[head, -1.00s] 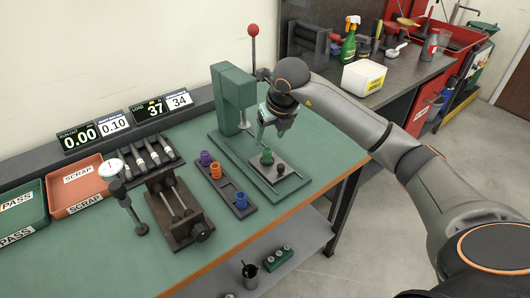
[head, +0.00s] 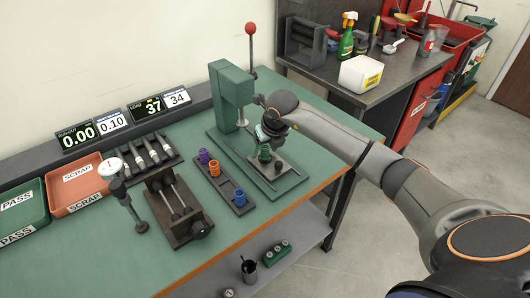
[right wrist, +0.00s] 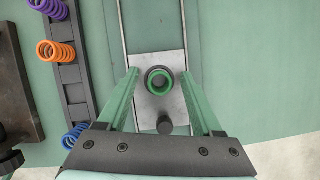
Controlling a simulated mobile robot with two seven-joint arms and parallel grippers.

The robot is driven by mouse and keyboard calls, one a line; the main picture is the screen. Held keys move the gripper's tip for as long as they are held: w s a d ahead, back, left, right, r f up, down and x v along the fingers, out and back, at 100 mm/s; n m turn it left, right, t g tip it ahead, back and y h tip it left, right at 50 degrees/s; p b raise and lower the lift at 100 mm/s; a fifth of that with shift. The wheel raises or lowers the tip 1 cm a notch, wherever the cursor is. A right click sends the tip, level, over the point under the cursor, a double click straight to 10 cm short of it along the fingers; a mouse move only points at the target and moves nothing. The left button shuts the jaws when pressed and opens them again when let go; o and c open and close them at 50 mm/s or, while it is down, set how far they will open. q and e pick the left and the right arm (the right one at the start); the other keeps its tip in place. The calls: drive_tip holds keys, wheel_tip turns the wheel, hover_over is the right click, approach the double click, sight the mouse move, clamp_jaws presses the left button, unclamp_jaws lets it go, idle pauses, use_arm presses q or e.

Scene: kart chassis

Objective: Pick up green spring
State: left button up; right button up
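The green spring (head: 265,154) stands upright on the light plate of the green press, left of a small dark knob. In the right wrist view, the green spring (right wrist: 159,82) shows from above as a green ring around a dark centre. My right gripper (head: 267,143) is low over the press plate at the spring. In the right wrist view, my right gripper (right wrist: 159,74) is open, with one green finger on each side of the spring and a gap on both sides. My left gripper is not in view.
The green press (head: 231,94) with its red-knobbed lever stands just behind. A dark rack (head: 231,193) with purple, orange and blue springs lies to the left. A dark fixture (head: 177,207) stands farther left. Bare green bench top lies right of the press.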

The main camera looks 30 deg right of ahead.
clamp_jaws()
idle(0.3)
drive_tip(key=shift+r, duration=0.1)
